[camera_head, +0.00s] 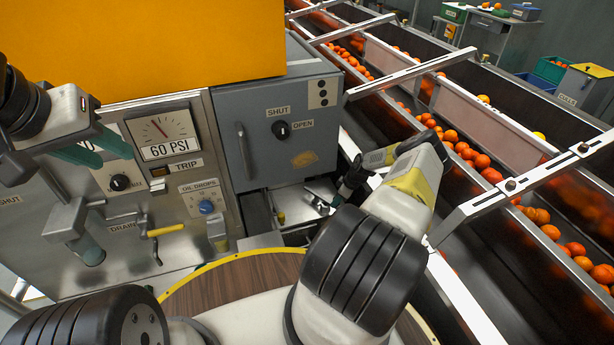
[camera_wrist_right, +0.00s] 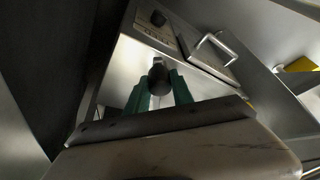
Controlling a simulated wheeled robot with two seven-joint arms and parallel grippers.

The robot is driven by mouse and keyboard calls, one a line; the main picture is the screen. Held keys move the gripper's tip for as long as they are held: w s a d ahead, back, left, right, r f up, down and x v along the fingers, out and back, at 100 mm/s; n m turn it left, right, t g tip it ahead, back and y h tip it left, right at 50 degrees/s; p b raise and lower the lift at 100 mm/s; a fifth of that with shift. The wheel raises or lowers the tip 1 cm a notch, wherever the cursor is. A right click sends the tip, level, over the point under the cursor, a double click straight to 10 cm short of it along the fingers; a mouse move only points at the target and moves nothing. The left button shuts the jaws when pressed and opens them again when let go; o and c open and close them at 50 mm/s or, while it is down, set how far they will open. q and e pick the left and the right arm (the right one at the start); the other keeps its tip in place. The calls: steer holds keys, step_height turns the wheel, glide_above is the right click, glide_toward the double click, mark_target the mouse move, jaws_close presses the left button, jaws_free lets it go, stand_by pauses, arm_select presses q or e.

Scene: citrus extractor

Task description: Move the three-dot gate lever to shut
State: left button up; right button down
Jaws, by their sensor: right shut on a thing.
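The three-dot plate (camera_head: 322,92) is at the upper right of a grey cabinet front. Left of it, a black knob (camera_head: 281,130) sits between the SHUT and OPEN labels; its exact pointing is too small to tell. My right gripper (camera_head: 322,205) is low in front of this cabinet, partly hidden by its arm. In the right wrist view its green fingers (camera_wrist_right: 159,95) are shut on a dark rounded grip (camera_wrist_right: 158,78). Whether this is the gate lever cannot be told. My left gripper (camera_head: 95,152), with green fingers apart, is open before the gauge panel.
A pressure gauge (camera_head: 160,130) and blue dial (camera_head: 207,207) are on the left panel. A yellow drain handle (camera_head: 165,230) sticks out below. The cabinet's pull handle (camera_head: 244,150) is left of the knob. Conveyors with oranges (camera_head: 480,160) and metal rails run along the right.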

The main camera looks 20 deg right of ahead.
steer(key=c, duration=1.1)
jaws_free()
steer(key=shift+r, duration=0.1)
steer(key=v, duration=0.7)
steer(key=shift+r, duration=0.35)
